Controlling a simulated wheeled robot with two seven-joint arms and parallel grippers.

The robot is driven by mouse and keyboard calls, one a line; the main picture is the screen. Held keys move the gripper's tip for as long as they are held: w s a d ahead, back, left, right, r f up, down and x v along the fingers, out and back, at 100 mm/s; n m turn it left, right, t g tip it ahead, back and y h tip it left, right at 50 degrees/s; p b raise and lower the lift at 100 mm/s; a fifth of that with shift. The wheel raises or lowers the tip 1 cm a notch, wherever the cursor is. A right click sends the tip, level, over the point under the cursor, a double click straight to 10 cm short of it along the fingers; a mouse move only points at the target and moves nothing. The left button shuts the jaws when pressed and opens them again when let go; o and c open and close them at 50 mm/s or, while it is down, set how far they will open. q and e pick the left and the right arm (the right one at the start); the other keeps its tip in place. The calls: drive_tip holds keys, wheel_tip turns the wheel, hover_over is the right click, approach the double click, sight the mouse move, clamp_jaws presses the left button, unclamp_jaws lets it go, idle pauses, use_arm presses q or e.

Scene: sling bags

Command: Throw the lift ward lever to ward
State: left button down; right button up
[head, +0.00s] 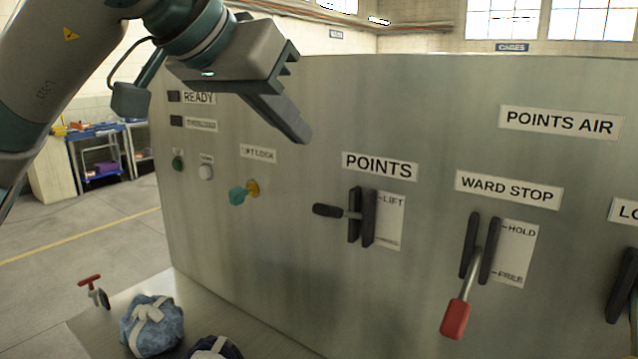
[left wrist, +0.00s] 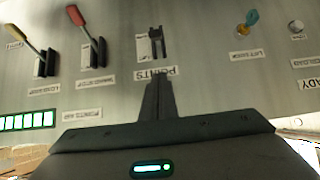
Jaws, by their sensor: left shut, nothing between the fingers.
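The lever under the POINTS sign has a black handle (head: 327,210) that sticks out to the left from between two dark upright guards (head: 369,219). The plate (head: 389,220) beside it reads LIFT at the top; its lower word is too small to read. The handle stands at about mid-height of the guards. The same guards show upside down in the left wrist view (left wrist: 157,42). My left gripper (head: 300,135) is shut and empty, above and left of the POINTS sign, apart from the lever. Its fingers (left wrist: 157,88) point toward the POINTS sign in the wrist view.
The WARD STOP lever with a red handle (head: 456,318) hangs low to the right. A teal key (head: 238,195) sticks out of the lift lock on the left. Blue wrapped bundles (head: 152,325) and a red-handled valve (head: 90,281) are at the lower left.

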use_arm(q)
drive_tip(key=shift+f, duration=0.1)
drive_tip(key=b, duration=0.2)
hover_over(344, 213)
drive_tip(key=s+a, duration=0.1)
drive_tip(key=a, duration=0.2)
drive_tip(key=f, duration=0.6)
drive_tip(key=shift+d+f, duration=0.2)
drive_tip(key=shift+f, duration=0.05)
drive_tip(key=shift+s+a+f+b, duration=0.15)
drive_tip(key=shift+s+f+b, duration=0.1)
drive_tip(key=shift+f+b, duration=0.25)
drive_tip(key=shift+s+a+f+b, duration=0.15)
drive_tip(key=shift+s+f+b, duration=0.1)
drive_tip(key=shift+f, duration=0.35)
drive_tip(key=shift+s+a+f+b, duration=0.3)
drive_tip(key=shift+f+b, duration=0.05)
drive_tip(key=shift+f, duration=0.2)
